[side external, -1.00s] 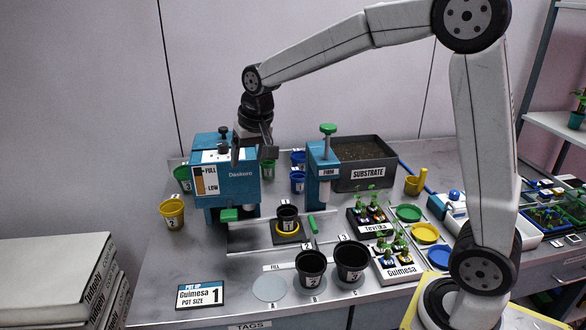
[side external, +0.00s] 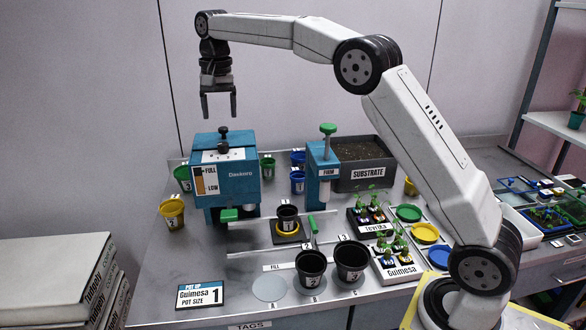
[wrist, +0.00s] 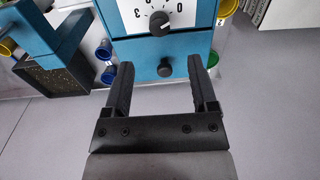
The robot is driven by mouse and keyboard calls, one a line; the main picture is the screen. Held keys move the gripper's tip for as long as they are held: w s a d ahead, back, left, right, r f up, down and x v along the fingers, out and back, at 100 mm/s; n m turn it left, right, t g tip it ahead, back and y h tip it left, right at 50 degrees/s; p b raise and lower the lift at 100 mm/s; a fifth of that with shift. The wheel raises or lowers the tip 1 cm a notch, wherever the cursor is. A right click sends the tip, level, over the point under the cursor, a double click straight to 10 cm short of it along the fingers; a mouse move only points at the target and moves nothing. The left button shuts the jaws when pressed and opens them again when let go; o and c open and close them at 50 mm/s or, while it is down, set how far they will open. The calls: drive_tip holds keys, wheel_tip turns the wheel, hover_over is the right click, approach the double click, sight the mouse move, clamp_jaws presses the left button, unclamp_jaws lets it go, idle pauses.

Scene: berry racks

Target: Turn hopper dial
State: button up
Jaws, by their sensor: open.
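The hopper is the blue Daskoro box (side external: 238,183) at the back left, with a FULL/LOW gauge on its front. Its dial (wrist: 159,22) is a black knob on a white numbered plate, seen at the top of the wrist view. A second black knob (wrist: 165,67) stands on the blue surface below that plate. My gripper (side external: 219,115) is open and empty, pointing down above the hopper and apart from it. In the wrist view my fingers (wrist: 160,66) appear on either side of the second knob, with no contact clear.
A blue FIRM press (side external: 323,172) with a green handle and a SUBSTRATE bin (side external: 365,178) stand right of the hopper. A black pot (side external: 288,218) stands in front. Green, blue and yellow pots surround the hopper. The space above it is free.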

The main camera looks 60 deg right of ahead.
sight(223, 143)
drive_tip(key=shift+w+f, duration=0.1)
drive_tip(key=shift+f, duration=0.2)
drive_tip(key=shift+f, duration=3.75)
clamp_jaws()
